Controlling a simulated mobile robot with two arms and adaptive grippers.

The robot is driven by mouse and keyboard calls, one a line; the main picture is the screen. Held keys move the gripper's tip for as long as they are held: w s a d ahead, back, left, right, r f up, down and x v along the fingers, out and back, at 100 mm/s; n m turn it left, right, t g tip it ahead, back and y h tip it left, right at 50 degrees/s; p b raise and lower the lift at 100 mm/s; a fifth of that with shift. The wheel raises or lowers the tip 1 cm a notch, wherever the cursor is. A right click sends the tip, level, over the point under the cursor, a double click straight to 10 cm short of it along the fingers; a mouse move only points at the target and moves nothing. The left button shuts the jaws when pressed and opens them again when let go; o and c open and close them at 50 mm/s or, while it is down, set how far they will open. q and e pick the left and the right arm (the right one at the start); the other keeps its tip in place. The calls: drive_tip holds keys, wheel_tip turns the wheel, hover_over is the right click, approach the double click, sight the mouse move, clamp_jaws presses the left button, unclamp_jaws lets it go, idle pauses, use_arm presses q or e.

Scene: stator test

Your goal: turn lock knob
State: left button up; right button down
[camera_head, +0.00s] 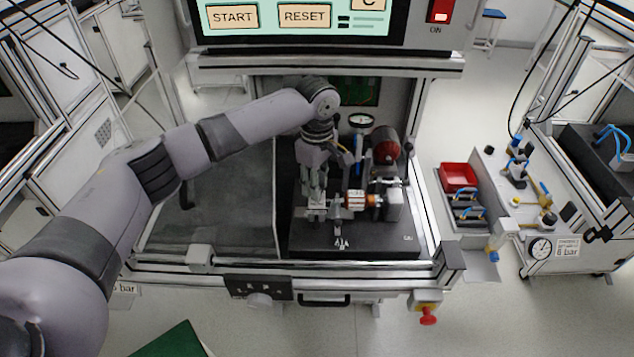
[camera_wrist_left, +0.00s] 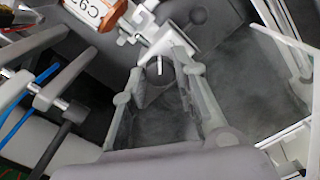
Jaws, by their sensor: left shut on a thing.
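My left gripper (camera_head: 317,203) reaches down into the test station, at the left end of the fixture on the dark base plate (camera_head: 350,244). In the left wrist view, its two fingers (camera_wrist_left: 160,64) stand on either side of a dark round lock knob (camera_wrist_left: 155,86) with a white line on top. The gripper is shut on this knob. In the head view the gripper hides the knob. The stator (camera_head: 358,200), with an orange-brown labelled part, lies in the fixture just right of the gripper. Its label (camera_wrist_left: 95,12) shows at the top of the wrist view. My right gripper is out of view.
A dial gauge (camera_head: 361,121) and a red round part (camera_head: 386,142) stand behind the fixture. A screen with START and RESET (camera_head: 305,17) hangs above. A dark flat surface (camera_head: 215,210) left of the base is clear. A red bin (camera_head: 458,177) sits right of the station.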

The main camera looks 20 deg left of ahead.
use_arm(q)
clamp_jaws()
